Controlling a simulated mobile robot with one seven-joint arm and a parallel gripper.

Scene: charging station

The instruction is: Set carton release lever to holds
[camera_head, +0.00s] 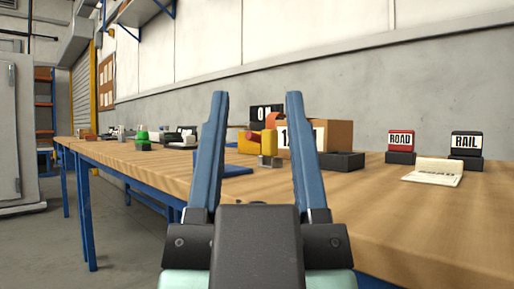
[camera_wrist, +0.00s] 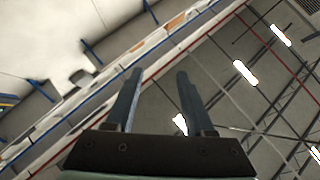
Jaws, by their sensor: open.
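My gripper (camera_head: 257,96) is open and empty, its two blue fingers pointing up and away in the head view. It also shows open in the wrist view (camera_wrist: 160,74), against the ceiling. Between the fingers, farther off on the bench, is a brown carton (camera_head: 341,133) with a white numbered label, partly hidden by the right finger. At the carton's left is a yellow mechanism (camera_head: 268,147) with a red part, perhaps the release lever; its setting cannot be read. My gripper is apart from both.
The wooden bench (camera_head: 420,215) stretches along the wall. A red ROAD block (camera_head: 400,141), a black RAIL block (camera_head: 466,143) and an open booklet (camera_head: 432,172) are at the right. A black sign (camera_head: 266,114) stands behind. Small items, including a green one (camera_head: 142,136), sit farther left.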

